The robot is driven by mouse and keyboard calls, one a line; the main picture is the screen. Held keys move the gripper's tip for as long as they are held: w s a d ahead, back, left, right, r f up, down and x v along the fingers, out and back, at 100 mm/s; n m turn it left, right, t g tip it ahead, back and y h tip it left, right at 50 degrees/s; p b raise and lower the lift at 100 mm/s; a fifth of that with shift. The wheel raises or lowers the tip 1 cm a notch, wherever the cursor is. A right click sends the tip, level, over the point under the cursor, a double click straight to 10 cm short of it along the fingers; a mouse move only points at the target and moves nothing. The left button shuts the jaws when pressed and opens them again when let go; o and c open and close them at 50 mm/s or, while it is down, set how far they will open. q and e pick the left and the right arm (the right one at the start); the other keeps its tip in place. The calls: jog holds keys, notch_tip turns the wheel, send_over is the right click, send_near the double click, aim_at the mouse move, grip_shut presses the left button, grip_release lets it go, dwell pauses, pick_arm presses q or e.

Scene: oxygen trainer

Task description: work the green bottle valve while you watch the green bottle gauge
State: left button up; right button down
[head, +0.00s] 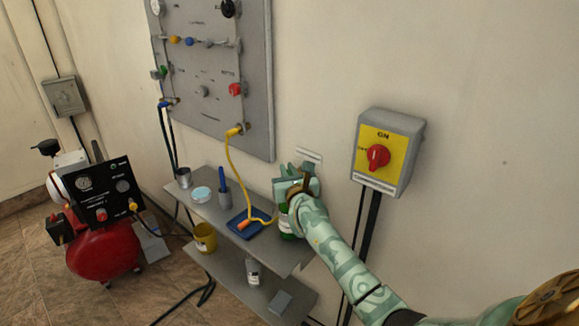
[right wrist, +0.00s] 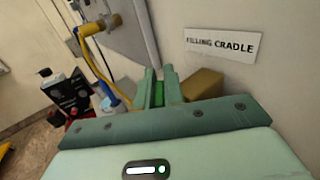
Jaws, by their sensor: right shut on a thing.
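The green bottle (head: 287,222) stands at the right end of the upper shelf against the wall, mostly hidden behind my right gripper and forearm. My right gripper (head: 293,172) is at the bottle's top. In the right wrist view my right gripper (right wrist: 158,80) has its fingers close together, with a strip of green, the green bottle valve (right wrist: 159,94), between them. It is shut on that valve. I cannot make out the green bottle gauge in either view, so its reading does not show. My left gripper is not in view.
A yellow switch box (head: 390,150) is on the wall to the right. A red compressor (head: 105,250) stands on the floor at left.

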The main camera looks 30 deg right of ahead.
dwell(0.4)
jog(key=c, duration=1.5)
grip_release()
jog(key=p+v, duration=0.2)
jog(key=v, duration=1.4)
jog(key=shift+s, duration=0.2)
jog(key=shift+f, duration=0.1)
